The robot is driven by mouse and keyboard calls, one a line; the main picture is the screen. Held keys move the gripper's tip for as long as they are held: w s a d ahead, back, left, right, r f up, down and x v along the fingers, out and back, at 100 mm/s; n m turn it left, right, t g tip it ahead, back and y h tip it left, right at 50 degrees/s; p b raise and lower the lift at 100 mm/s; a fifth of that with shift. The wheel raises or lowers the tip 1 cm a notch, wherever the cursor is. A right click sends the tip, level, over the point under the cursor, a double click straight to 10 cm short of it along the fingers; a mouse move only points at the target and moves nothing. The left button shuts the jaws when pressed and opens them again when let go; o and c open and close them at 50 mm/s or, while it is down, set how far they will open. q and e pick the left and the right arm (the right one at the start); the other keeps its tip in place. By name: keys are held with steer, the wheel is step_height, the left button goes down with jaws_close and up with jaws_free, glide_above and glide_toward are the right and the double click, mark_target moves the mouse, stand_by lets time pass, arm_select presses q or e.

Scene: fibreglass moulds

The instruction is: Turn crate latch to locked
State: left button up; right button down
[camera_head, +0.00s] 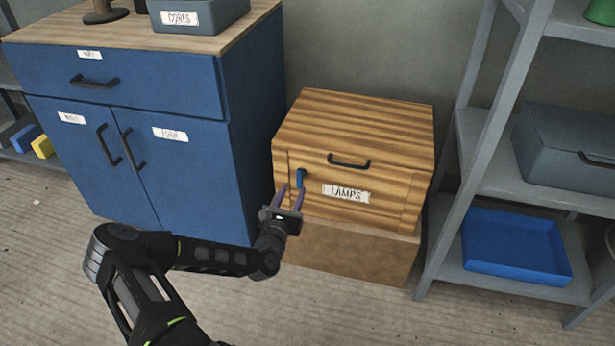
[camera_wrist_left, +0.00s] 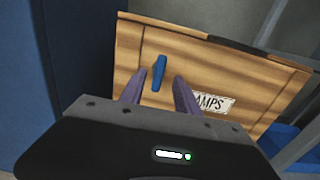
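The wooden crate (camera_head: 350,115) stands on a brown block (camera_head: 345,252) and has a label reading "LAMPS" (camera_head: 346,193) and a dark handle (camera_head: 349,162) on its front. The blue latch (camera_head: 301,178) is on the left of the crate front; in the left wrist view the latch (camera_wrist_left: 159,73) looks near upright, leaning slightly. My left gripper (camera_head: 291,189) is open, its two purple fingers pointing at the crate front. In the left wrist view the latch shows between and beyond the fingertips (camera_wrist_left: 158,84); I cannot tell whether they touch it. My right gripper is out of view.
A blue cabinet (camera_head: 190,178) with a drawer and doors stands close on the left. A grey shelf rack (camera_head: 463,150) stands on the right with a blue tray (camera_head: 515,243) and a grey bin (camera_head: 568,145). The floor in front is clear.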

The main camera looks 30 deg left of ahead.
mark_target(299, 179)
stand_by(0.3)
arm_select(q)
steer(key=b+x, duration=0.1)
steer(key=x, duration=0.6)
steer(key=shift+w+a, duration=0.1)
steer(key=shift+w, duration=0.25)
jaws_close()
